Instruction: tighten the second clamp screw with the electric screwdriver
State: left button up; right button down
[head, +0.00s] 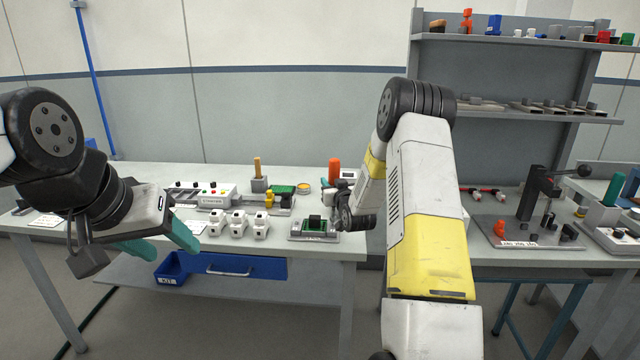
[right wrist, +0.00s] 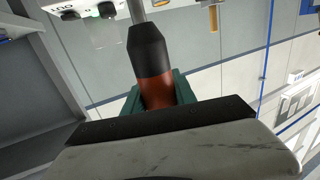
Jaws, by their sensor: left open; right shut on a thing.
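The electric screwdriver, orange and black, is held in my right gripper (head: 331,190). Its orange part (head: 334,168) shows above the fingers in the head view. In the right wrist view its black nose (right wrist: 147,50) and thin metal shaft point away from the teal fingers. A small grey fixture (head: 314,237) with a green board (head: 316,224) stands on the table, just left of and below my right gripper. The clamp screws are too small to make out, and the shaft's tip is out of the wrist view. My left gripper (head: 160,243) is open and empty, in front of the table's left part.
Several white blocks (head: 238,224) stand left of the fixture, with a control box (head: 214,195) behind them. A wooden-handled tool (head: 257,168) stands upright farther back. A blue drawer (head: 232,266) hangs under the table. A second table on the right holds a lever press (head: 537,192).

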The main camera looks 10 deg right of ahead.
jog(key=shift+f, duration=1)
dwell(2.6)
jog(key=shift+r, duration=3.15)
jog(key=s+a+h, duration=0.1)
jog(key=s+a, duration=0.5)
jog(key=s, duration=0.5)
jog(key=shift+y, duration=0.5)
jog(key=w+d, duration=0.2)
jog(key=w, duration=0.1)
jog(key=w+d, duration=0.2)
jog(key=w, duration=0.2)
jog(key=w+d, duration=0.2)
jog(key=w, duration=0.2)
jog(key=shift+r, duration=0.25)
